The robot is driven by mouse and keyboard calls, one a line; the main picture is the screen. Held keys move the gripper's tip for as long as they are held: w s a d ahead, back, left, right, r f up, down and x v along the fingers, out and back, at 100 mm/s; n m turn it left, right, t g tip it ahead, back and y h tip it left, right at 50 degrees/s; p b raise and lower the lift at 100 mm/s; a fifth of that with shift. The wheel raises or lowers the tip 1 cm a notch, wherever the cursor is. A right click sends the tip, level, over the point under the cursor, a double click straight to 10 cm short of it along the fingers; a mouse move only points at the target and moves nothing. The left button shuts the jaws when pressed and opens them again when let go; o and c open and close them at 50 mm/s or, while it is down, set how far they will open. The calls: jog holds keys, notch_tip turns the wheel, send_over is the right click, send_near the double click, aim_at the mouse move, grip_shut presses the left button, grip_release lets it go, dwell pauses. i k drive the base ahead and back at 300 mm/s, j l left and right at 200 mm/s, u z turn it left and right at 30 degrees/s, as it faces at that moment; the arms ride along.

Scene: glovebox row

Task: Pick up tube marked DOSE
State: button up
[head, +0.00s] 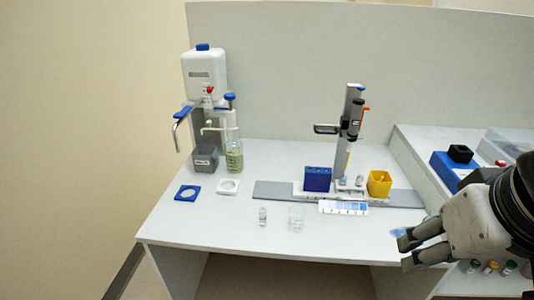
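No label reading DOSE can be made out at this size. A small clear vial (262,216) stands upright on the white table (225,235), left of a clear beaker (296,218). Several small capped tubes, among them one with a green cap (475,265) and one with a yellow cap (492,266), show low at the right, below my gripper. My gripper (407,251) is at the right, near the table's front right corner. Its two fingers are apart with nothing seen between them. It is well right of the vial and beaker.
A grey stand (350,125) holds a pipette over a strip with a blue rack (317,179) and a yellow cup (379,183). A white dispenser (204,75) and a bottle (234,156) stand at back left. A blue device (455,172) sits at right. The front left table is clear.

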aim_at(263, 209)
jog(key=u, duration=0.5)
jog(key=i+u, duration=0.25)
jog(key=i+l+u, duration=0.15)
jog(key=i+u, duration=0.15)
jog(key=i, duration=0.1)
